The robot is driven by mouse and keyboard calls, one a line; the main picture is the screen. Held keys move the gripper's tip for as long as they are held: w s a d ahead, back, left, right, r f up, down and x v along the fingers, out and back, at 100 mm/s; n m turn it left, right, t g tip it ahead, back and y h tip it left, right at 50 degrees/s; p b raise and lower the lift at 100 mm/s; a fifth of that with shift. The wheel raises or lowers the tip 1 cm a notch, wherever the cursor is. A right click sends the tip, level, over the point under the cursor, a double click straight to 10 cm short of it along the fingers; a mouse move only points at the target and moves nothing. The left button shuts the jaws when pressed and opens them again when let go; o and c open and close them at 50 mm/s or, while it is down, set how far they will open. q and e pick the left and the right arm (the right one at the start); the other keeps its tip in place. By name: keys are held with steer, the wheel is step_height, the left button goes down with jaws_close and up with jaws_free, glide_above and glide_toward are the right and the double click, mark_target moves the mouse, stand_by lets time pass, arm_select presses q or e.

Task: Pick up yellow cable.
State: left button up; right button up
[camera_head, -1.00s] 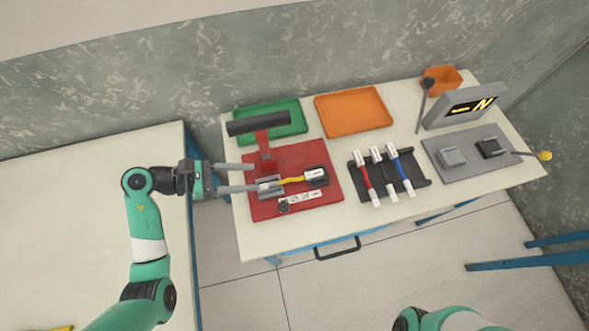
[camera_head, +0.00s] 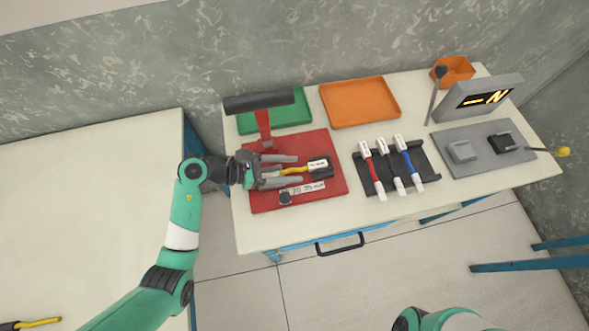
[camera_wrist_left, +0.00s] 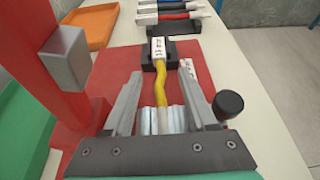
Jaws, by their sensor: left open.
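The yellow cable (camera_head: 291,170) lies on the red base plate (camera_head: 325,145), with its white labelled end (camera_head: 318,164) in a black holder. In the left wrist view the yellow cable (camera_wrist_left: 160,88) runs from the labelled connector (camera_wrist_left: 158,48) down to a grey metal block (camera_wrist_left: 158,122) between my fingers. My left gripper (camera_head: 297,170) is open, with one finger on each side of the cable and block. I cannot tell whether the fingers touch anything. My right gripper is out of view; only part of my right arm shows at the bottom edge.
A red post with a black handle (camera_head: 259,101) rises beside my left gripper. A green tray (camera_head: 290,122) and an orange tray (camera_head: 360,103) lie behind. A grey plate (camera_head: 468,170) and a display (camera_head: 487,99) stand at right.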

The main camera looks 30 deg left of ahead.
mark_target(289, 170)
arm_select(q)
jaws_close()
steer(key=shift+r, duration=0.1)
stand_by(0.3)
steer(key=shift+r+p, duration=0.45)
steer(key=shift+r, duration=0.1)
step_height(289, 170, up, 3)
steer(key=shift+f+p, duration=0.1)
steer(key=shift+p, duration=0.75)
steer(key=s+d+r+p, duration=0.6)
steer(key=s+d+r, duration=0.2)
steer(key=d, duration=0.3)
steer(key=shift+s+d+r, duration=0.15)
steer(key=shift+r, duration=0.35)
